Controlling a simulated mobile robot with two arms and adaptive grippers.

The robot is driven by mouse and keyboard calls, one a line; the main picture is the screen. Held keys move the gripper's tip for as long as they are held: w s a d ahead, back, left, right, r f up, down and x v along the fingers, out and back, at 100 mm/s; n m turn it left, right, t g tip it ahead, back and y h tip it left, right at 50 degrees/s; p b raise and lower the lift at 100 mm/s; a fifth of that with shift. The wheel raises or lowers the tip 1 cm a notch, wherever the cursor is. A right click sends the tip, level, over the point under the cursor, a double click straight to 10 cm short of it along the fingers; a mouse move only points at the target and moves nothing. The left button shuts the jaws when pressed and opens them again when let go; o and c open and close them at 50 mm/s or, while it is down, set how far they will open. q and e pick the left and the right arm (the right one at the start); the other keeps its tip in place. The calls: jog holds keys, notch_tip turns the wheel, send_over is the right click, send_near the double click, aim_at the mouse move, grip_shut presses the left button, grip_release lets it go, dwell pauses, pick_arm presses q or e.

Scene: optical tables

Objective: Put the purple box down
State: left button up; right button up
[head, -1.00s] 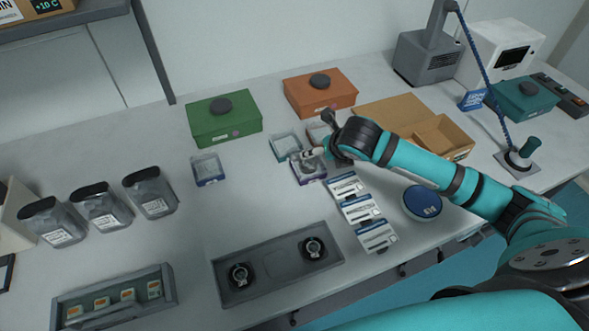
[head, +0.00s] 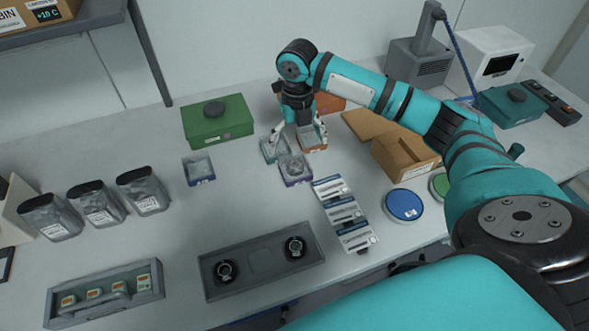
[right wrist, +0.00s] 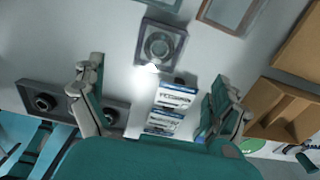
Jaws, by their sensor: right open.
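The purple box (head: 295,171) is a small clear-topped box with a purple lower edge and a round thing inside. It sits flat on the table in the head view, in front of two similar small boxes. It also shows at the top of the right wrist view (right wrist: 161,46). My right gripper (head: 299,137) is open and empty, pointing down above and behind the purple box, clear of it. Its spread fingers also show in the right wrist view (right wrist: 155,85). My left gripper is not in view.
A teal small box (head: 273,151) and an orange small box (head: 313,143) stand just behind. A blue small box (head: 199,171) is to the left. White packets (head: 343,213) lie in front right. A green box (head: 217,123) stands behind left. The table between blue and purple boxes is free.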

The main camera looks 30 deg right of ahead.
aim_at(295, 163)
notch_tip(295, 163, down, 3)
jog(key=shift+r, duration=0.1)
jog(key=shift+f+p, duration=0.3)
jog(key=shift+f, duration=0.35)
jog(key=f, duration=0.1)
jog(key=f+p, duration=0.1)
jog(key=f, duration=0.2)
jog(key=shift+w+a+f+p, duration=0.1)
jog(key=shift+w+p, duration=0.15)
jog(key=shift+p, duration=0.05)
jog(key=shift+f, duration=0.5)
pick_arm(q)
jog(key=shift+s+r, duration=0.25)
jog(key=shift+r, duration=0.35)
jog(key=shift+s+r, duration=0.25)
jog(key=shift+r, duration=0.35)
pick_arm(e)
jog(key=shift+r, duration=0.1)
jog(key=c, duration=1.4)
